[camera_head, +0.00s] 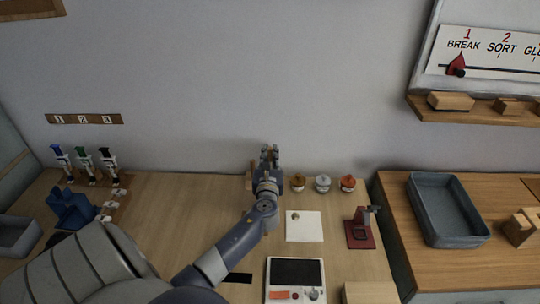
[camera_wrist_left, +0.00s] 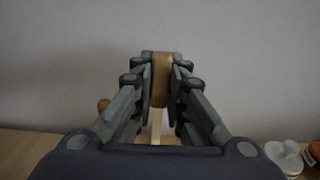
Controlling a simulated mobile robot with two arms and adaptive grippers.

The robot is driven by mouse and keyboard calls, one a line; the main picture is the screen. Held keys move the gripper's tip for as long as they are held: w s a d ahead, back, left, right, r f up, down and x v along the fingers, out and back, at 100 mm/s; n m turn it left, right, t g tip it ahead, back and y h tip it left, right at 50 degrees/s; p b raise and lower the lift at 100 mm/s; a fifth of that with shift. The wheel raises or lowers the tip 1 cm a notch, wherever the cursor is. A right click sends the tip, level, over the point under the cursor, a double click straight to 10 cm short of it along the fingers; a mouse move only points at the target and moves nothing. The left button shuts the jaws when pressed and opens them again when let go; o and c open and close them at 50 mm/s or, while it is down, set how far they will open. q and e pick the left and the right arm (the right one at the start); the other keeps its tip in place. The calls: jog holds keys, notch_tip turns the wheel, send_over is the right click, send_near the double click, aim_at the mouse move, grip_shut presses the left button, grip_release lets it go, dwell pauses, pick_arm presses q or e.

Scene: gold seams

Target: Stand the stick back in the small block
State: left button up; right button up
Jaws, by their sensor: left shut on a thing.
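My left gripper (camera_head: 268,150) is near the back of the table, close to the wall. In the left wrist view its fingers (camera_wrist_left: 161,75) are shut on the stick (camera_wrist_left: 162,85), which shows a brown upper part and a pale, narrow lower part. The stick looks roughly upright between the fingers. A brown wooden piece (camera_head: 250,172) stands just left of the gripper, and a rounded brown end (camera_wrist_left: 103,104) shows left of the fingers in the wrist view. I cannot tell whether either is the small block. The stick's lower end is hidden. My right gripper is not in view.
A white tile (camera_head: 304,236), a dark red stand (camera_head: 360,240) and a white device (camera_head: 295,291) lie nearer. A blue-grey tray (camera_head: 480,236) is at right.

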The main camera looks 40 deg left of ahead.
pick_arm(q)
jog(key=shift+f+b, duration=1.55)
jog(key=shift+f, duration=0.45)
dwell(1.2)
jog(key=o, duration=0.8)
jog(key=shift+s+d, duration=0.1)
jog(key=p+v, duration=0.1)
jog(key=v, duration=0.3)
jog(key=shift+s+d, duration=0.25)
jog(key=shift+s, duration=0.05)
dwell(0.4)
